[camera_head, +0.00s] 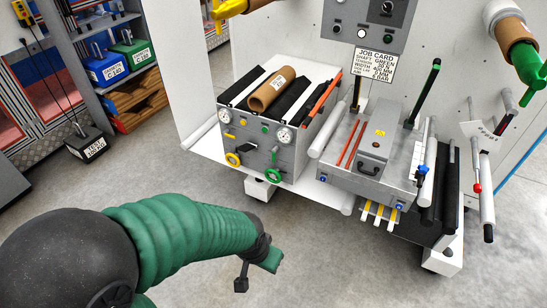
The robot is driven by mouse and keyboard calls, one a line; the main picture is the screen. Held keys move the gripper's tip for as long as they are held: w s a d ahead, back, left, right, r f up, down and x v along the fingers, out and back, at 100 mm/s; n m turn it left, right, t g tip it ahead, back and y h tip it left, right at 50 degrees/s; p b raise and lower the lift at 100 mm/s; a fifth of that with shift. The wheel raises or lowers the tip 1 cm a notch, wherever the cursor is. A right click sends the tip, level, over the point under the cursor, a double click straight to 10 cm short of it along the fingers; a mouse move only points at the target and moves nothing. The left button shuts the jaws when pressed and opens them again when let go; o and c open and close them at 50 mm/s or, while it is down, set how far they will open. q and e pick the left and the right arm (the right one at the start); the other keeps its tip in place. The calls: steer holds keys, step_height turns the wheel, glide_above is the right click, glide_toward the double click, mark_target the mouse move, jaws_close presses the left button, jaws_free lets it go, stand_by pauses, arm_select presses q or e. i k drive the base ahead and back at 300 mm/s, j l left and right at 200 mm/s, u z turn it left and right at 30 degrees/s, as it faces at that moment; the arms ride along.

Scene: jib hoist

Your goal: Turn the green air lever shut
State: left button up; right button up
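A grey control box (262,150) with two round gauges stands in the middle of the machine. Its front carries a green handwheel (273,176), a yellow handwheel (233,159) and small green and yellow parts. A green fitting (528,66) is at the upper right. I cannot tell which green part is the air lever, or its setting. My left arm comes in from the lower left, and its gripper (260,265) is over the floor, apart from the box. Its fingers are unclear. My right gripper is out of view.
A brown roll (272,90) lies on top of the box. A grey drawer unit (371,160) stands to its right, below a job card (376,65). Shelving with blue and green bins (131,54) is at the upper left. The floor before the machine is clear.

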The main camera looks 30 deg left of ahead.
mark_target(275, 149)
steer(key=u, duration=1.2)
steer(key=i+j+u, duration=0.1)
steer(key=i+u, duration=0.35)
steer(key=i, duration=0.55)
